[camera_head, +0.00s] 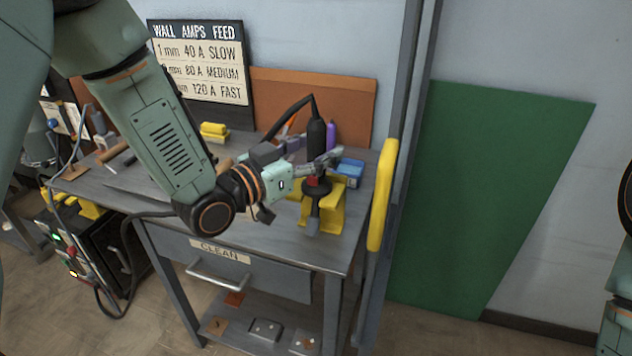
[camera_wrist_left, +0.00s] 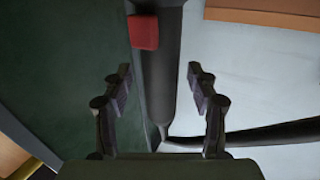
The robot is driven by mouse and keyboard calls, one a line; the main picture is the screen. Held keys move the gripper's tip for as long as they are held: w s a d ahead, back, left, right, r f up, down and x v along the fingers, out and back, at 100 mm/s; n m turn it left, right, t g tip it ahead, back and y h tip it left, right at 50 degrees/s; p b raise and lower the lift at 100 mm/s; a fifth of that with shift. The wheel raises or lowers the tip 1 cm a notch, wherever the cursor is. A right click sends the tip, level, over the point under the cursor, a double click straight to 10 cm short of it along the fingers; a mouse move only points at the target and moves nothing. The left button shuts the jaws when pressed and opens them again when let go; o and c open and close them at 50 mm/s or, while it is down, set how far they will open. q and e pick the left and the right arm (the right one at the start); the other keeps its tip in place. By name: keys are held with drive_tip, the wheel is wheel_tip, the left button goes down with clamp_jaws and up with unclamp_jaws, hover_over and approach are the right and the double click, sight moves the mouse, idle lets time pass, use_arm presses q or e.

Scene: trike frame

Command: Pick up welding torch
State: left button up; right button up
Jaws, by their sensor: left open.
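The welding torch (camera_head: 316,138) stands upright, nozzle down, in a yellow holder (camera_head: 335,212) near the right end of the bench. Its dark handle, with a red trigger (camera_wrist_left: 144,32), shows in the left wrist view (camera_wrist_left: 158,85). My left gripper (camera_head: 312,157) reaches in from the left at the torch. In the wrist view its two fingers (camera_wrist_left: 160,88) are spread, one on each side of the handle, with gaps to both. It holds nothing. Part of the torch is hidden behind the fingers in the head view. My right gripper is out of view.
A black cable (camera_head: 289,112) arcs from the torch top. A blue box (camera_head: 350,168) and a purple bottle (camera_head: 331,135) stand close by. A yellow padded post (camera_head: 382,195) borders the bench (camera_head: 285,240) on the right. A settings sign (camera_head: 200,60) stands behind.

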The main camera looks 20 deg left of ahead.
use_arm(q)
drive_tip(key=shift+a, duration=0.1)
drive_tip(key=shift+c, duration=0.4)
drive_tip(key=shift+c, duration=0.7)
drive_tip(key=c, duration=0.9)
clamp_jaws()
drive_tip(key=shift+r, duration=0.15)
